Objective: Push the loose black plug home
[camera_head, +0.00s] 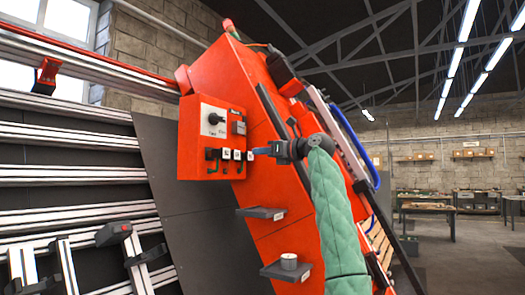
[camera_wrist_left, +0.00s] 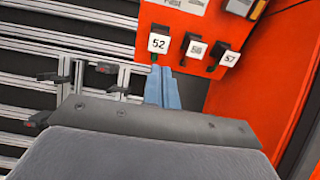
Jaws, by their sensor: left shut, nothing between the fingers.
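Several black plugs sit in a row along the lower part of the orange control box. In the head view the leftmost plug (camera_head: 211,154) shows a dark body and no readable label; the others carry white labels. In the left wrist view I read plug 52 (camera_wrist_left: 158,44), a middle plug (camera_wrist_left: 194,48) that looks like 56, and plug 57 (camera_wrist_left: 228,59). I cannot tell which one stands proud. My left gripper (camera_head: 257,151) is shut and empty, its blue fingers (camera_wrist_left: 162,80) just below plug 52 in the wrist picture. Contact cannot be told. My right gripper is out of view.
The orange control box (camera_head: 208,110) has a black knob (camera_head: 214,118). Metal rails (camera_head: 75,174) fill the left. Open floor and workbenches lie far right.

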